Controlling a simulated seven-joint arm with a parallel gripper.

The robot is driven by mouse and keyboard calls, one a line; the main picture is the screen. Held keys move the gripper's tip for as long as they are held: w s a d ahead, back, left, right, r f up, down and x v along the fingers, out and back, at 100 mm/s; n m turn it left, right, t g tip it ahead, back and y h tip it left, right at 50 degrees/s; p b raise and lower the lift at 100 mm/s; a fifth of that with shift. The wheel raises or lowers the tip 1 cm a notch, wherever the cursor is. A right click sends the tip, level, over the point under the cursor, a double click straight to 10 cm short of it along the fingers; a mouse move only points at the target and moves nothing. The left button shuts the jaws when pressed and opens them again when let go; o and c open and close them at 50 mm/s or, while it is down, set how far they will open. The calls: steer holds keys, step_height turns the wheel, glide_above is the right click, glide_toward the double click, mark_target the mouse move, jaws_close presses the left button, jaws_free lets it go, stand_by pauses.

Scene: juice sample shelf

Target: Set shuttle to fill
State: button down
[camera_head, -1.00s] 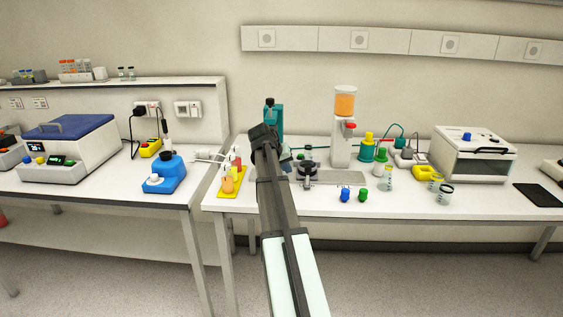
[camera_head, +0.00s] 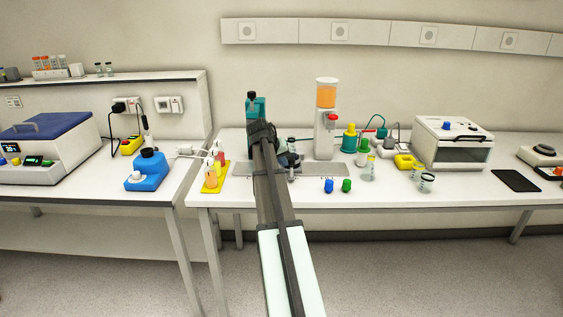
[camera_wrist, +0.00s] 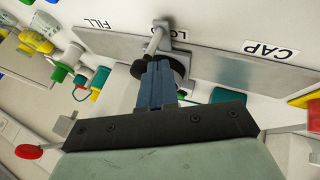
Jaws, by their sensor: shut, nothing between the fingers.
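The shuttle (camera_head: 291,160), a small carriage with a dark round top, sits on a metal rail plate (camera_head: 325,172) on the right-hand bench. In the wrist view the shuttle (camera_wrist: 180,62) has a metal rod and stands by the partly covered LOAD label (camera_wrist: 168,31). The FILL label (camera_wrist: 102,20) is to its left there and the CAP label (camera_wrist: 272,50) to its right. My gripper (camera_wrist: 158,66) is shut and empty, its blue-grey fingertips close to the shuttle's dark round part; contact is unclear. My arm covers part of the rail in the head view.
A dispenser with orange juice (camera_head: 326,95) stands behind the rail, and a teal device (camera_head: 255,108) is behind my wrist. A yellow tray (camera_head: 216,177) with bottles is left. Blue (camera_head: 328,186) and green (camera_head: 347,185) caps lie in front.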

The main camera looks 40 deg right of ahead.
steer(key=s+d, duration=1.1)
steer(key=shift+s, duration=0.1)
